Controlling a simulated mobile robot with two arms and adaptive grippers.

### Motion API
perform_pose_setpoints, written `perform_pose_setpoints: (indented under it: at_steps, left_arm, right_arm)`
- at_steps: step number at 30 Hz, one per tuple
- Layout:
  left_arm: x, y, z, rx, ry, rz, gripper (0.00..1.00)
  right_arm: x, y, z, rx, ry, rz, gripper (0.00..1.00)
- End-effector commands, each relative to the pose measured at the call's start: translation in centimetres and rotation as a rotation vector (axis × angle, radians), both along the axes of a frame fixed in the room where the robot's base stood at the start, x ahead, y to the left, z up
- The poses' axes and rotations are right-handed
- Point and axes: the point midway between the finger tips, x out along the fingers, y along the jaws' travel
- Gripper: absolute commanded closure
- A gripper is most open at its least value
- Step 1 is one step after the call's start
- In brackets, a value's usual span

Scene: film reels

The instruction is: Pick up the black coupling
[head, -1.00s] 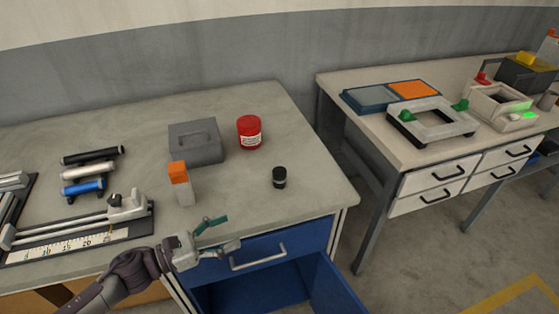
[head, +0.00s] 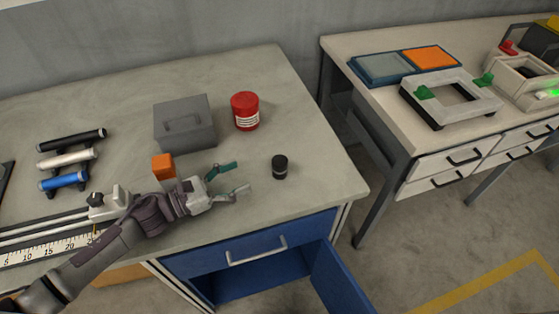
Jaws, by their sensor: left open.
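The black coupling (head: 280,167) is a small dark cylinder standing on the grey worktop, right of the middle of the table. My left gripper (head: 239,179) is open and empty, with teal-tipped fingers pointing right toward the coupling. It is a short gap to the left of the coupling and not touching it. My right gripper is not in view.
A red jar (head: 245,111) and a grey box (head: 185,124) stand behind. An orange-topped block (head: 163,167) is close behind my left wrist. Black, white and blue cylinders (head: 66,180) lie at left. The blue drawer unit (head: 255,257) is below.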

Motion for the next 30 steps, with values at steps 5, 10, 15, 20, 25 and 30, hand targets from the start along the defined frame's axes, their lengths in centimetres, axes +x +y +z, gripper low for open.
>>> perform_pose_setpoints:
  at_steps: [5,10,15,20,25,30]
  left_arm:
    - [1.8,-3.3,0.5,-0.002,-0.003,-0.002,0.30]
    - [2.9,-5.1,0.2,-0.001,0.000,0.000,0.30]
    - [3.3,-6.2,0.4,-0.001,0.000,-0.001,0.30]
    - [4.1,-8.6,0.7,-0.002,0.000,-0.002,0.30]
    - [5.0,-10.1,0.3,0.000,0.001,0.000,0.30]
    - [5.1,-10.3,0.1,0.001,0.000,-0.001,0.30]
  right_arm:
    - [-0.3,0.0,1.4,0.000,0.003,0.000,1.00]
    - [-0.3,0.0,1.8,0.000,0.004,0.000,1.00]
    - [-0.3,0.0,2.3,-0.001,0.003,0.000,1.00]
    - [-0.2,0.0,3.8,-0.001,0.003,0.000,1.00]
    - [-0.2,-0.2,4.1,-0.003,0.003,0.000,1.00]
    - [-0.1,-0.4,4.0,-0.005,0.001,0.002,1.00]
